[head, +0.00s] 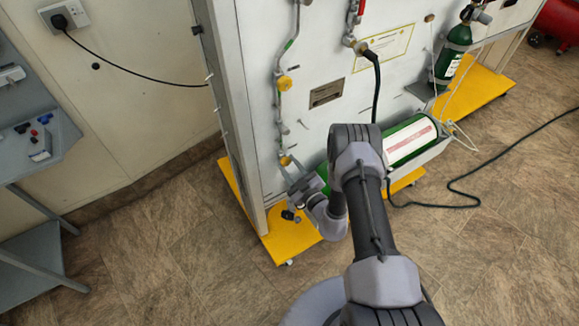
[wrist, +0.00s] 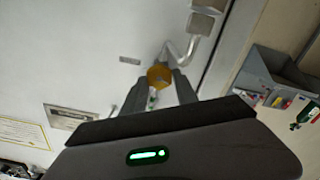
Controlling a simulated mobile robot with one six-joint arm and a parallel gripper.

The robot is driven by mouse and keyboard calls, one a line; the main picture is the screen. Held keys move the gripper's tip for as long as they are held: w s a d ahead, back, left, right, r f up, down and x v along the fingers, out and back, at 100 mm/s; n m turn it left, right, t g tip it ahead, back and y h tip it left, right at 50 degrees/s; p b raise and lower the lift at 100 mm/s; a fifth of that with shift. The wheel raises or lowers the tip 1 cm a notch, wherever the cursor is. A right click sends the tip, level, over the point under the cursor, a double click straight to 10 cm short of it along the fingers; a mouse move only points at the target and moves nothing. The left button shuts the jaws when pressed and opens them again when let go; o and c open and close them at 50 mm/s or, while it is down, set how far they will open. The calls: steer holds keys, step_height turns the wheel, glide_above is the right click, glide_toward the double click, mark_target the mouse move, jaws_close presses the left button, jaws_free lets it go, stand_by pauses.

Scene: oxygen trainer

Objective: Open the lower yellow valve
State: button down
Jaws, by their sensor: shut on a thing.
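The lower yellow valve (head: 285,160) sits low on the pipe near the left edge of the white panel in the head view. My gripper (head: 291,172) reaches it from below right. In the wrist view the yellow valve (wrist: 159,74) lies between the tips of my two fingers (wrist: 159,82), and the gripper is shut on it. The exact finger contact is small and partly hidden. The upper yellow valve (head: 285,83) is higher on the same pipe, apart from my gripper.
A green cylinder with a white label (head: 410,140) lies low by the panel, right of my arm. A dark green cylinder (head: 452,58) stands at the back right. A black hose (head: 470,190) runs over the floor. A grey bench (head: 40,145) is at left. Floor between is clear.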

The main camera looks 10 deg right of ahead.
steer(key=shift+n, duration=0.6)
steer(key=c, duration=0.9)
jaws_free()
steer(key=shift+c, duration=0.2)
steer(key=p+v, duration=0.5)
steer(key=v, duration=1.2)
steer(key=shift+s, duration=0.2)
steer(key=shift+n, duration=0.3)
